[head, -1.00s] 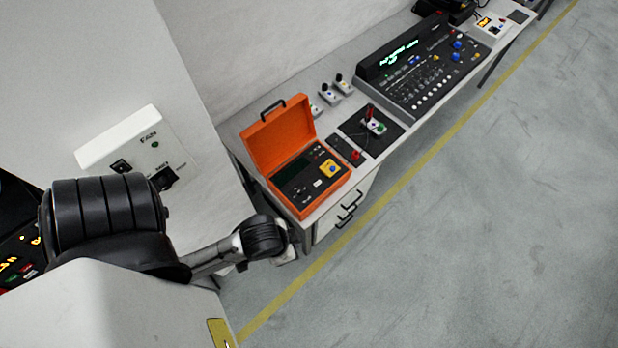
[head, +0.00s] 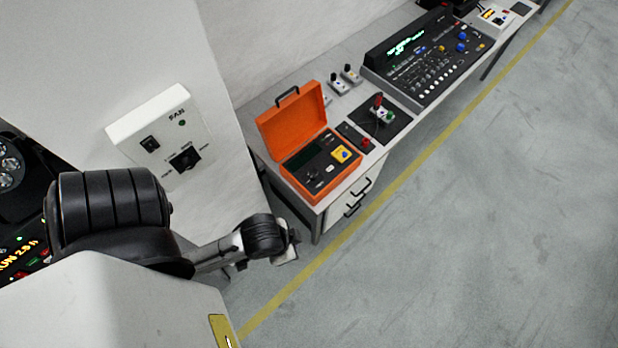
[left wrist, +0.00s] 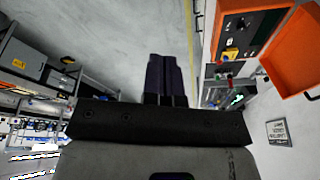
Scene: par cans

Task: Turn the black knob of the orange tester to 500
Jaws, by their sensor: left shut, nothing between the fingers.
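The orange tester (head: 290,186) stands with its lid up on the near end of the bench in the head view. Its dark panel holds a black knob (head: 312,173), too small here to read its setting. The tester also shows at the upper right of the left wrist view (left wrist: 224,8), with the black knob (left wrist: 241,24) on its panel. My left gripper (left wrist: 165,60) is shut and empty, its fingers together, well apart from the tester. In the head view my left arm ends to the lower left of the tester, and its fingers cannot be made out. My right gripper is in neither view.
A white box with a black knob (head: 160,125) is on the wall left of the tester. Farther along the bench are a small board (head: 385,113) and a black console (head: 425,65). Open floor (head: 480,220) lies right of the bench, with a yellow line.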

